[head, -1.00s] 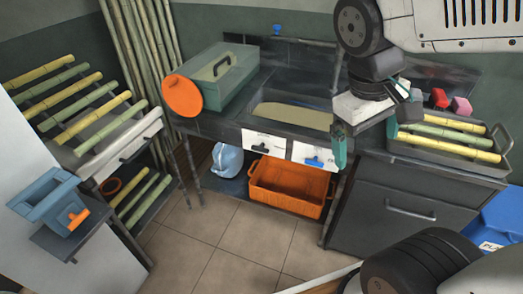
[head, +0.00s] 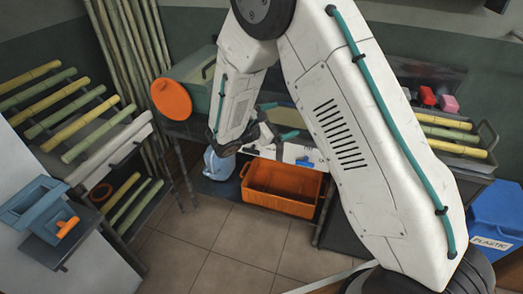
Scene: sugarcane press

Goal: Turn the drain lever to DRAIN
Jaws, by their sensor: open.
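A white panel (head: 298,151) on the front of the sink counter carries a small blue lever (head: 305,163), which lies about level. The panel's label is too small to read, so I cannot tell which position it marks. A second, dark lever on the left part of the panel is hidden behind my wrist now. My gripper (head: 277,121) is open and empty, its teal fingers apart. In the picture it is above and left of the blue lever, in front of the counter; I see no contact with the lever.
An orange crate (head: 283,187) stands under the counter with a light-blue jug (head: 218,163) to its left. An orange disc (head: 171,99) is on the green box's left end. My arm hides much of the sink. Tiled floor in front is clear.

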